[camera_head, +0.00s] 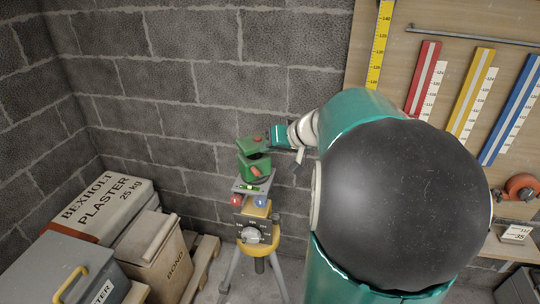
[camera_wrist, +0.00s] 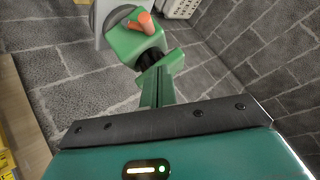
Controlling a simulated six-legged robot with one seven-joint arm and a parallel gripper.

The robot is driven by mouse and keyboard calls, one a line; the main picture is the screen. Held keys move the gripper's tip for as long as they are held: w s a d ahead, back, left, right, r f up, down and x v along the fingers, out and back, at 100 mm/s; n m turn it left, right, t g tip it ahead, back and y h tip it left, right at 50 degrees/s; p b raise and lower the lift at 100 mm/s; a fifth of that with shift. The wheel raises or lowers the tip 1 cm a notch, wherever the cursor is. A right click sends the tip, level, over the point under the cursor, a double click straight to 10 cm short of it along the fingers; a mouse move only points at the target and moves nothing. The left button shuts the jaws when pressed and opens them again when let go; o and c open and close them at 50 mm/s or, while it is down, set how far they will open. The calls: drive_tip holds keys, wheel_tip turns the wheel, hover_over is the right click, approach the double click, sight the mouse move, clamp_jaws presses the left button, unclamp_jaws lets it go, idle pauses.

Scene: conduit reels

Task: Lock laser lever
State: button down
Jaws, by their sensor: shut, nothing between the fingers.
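The laser is a green unit (camera_head: 253,166) on a tripod (camera_head: 259,236), with a dark band between its upper and lower green parts. An orange lever (camera_head: 256,172) sits slanted on its lower part. In the wrist view the green laser body (camera_wrist: 133,44) is at the top centre, with the orange lever (camera_wrist: 145,23) standing out from it. My gripper (camera_head: 269,137) reaches in from the right beside the laser's upper part. In the wrist view my gripper's green fingers (camera_wrist: 158,76) are together and empty, short of the lever. Whether they touch the laser cannot be told.
A grey block wall (camera_head: 200,70) stands close behind the tripod. A board with coloured rulers (camera_head: 470,95) and an orange reel (camera_head: 521,188) are at the right.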

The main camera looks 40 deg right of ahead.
drive_tip(key=a+r+v, duration=0.1)
drive_tip(key=a+v, duration=0.1)
drive_tip(key=v, duration=0.8)
drive_tip(key=shift+d+r, duration=0.2)
drive_tip(key=shift+d, duration=0.2)
drive_tip(key=shift+w, duration=0.15)
drive_tip(key=s+a+f+n+g, duration=0.1)
drive_tip(key=s+a+f, duration=0.1)
drive_tip(key=a, duration=0.6)
drive_tip(key=s+a+f+n+g+h, duration=0.1)
drive_tip(key=s+a+f+n, duration=0.1)
drive_tip(key=s+a, duration=0.3)
drive_tip(key=s+a+f+n+g+h, duration=0.1)
drive_tip(key=s+a+f+g, duration=0.1)
drive_tip(key=a, duration=1.1)
wheel_tip(320, 180, down, 2)
drive_tip(key=shift+s+f, duration=0.2)
drive_tip(key=shift+s, duration=0.55)
